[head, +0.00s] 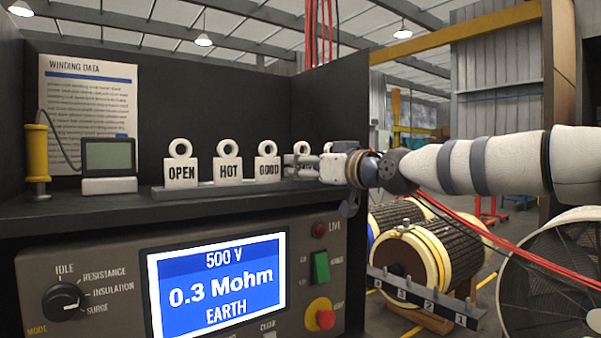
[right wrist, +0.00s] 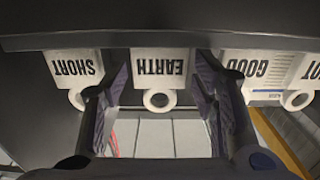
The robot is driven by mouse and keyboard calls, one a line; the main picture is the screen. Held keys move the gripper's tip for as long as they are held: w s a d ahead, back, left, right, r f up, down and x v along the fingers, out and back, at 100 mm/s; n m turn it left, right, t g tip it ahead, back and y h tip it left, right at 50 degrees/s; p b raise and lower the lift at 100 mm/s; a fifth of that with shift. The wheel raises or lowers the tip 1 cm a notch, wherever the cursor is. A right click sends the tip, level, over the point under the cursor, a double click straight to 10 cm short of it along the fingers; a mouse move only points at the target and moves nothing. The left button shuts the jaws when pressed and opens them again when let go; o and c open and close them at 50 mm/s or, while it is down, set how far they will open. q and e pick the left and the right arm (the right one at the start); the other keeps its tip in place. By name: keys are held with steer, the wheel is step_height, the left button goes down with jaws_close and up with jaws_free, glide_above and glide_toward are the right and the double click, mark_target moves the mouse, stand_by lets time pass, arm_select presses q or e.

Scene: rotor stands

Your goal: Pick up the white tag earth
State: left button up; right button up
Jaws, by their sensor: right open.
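The white EARTH tag (right wrist: 163,68) has a ring at one end and hangs upside down in the right wrist view. In the head view it stands in the tag row, its ring (head: 302,148) showing and its lower part mostly covered by my gripper. My right gripper (head: 303,166) reaches in from the right. In the wrist view the open fingers (right wrist: 165,85) lie one on each side of the EARTH tag, with gaps showing. My left gripper is not in view.
The white SHORT tag (right wrist: 75,70) and GOOD tag (right wrist: 250,70) stand close beside my fingers. HOT (head: 228,169) and OPEN (head: 181,172) tags are further left on the rack (head: 215,188). A dark back panel (head: 215,95) rises behind. The tester's screen (head: 216,285) is below.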

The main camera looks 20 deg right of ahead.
steer(key=shift+w+a+f, duration=0.2)
steer(key=shift+w+f, duration=0.05)
steer(key=shift+w, duration=0.35)
steer(key=shift+w+a+f, duration=0.2)
steer(key=shift+w, duration=0.35)
steer(key=shift+s+r, duration=0.1)
steer(key=shift+r, duration=0.2)
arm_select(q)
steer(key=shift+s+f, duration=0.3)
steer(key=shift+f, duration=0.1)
arm_select(e)
steer(key=c, duration=0.7)
steer(key=shift+o, duration=0.2)
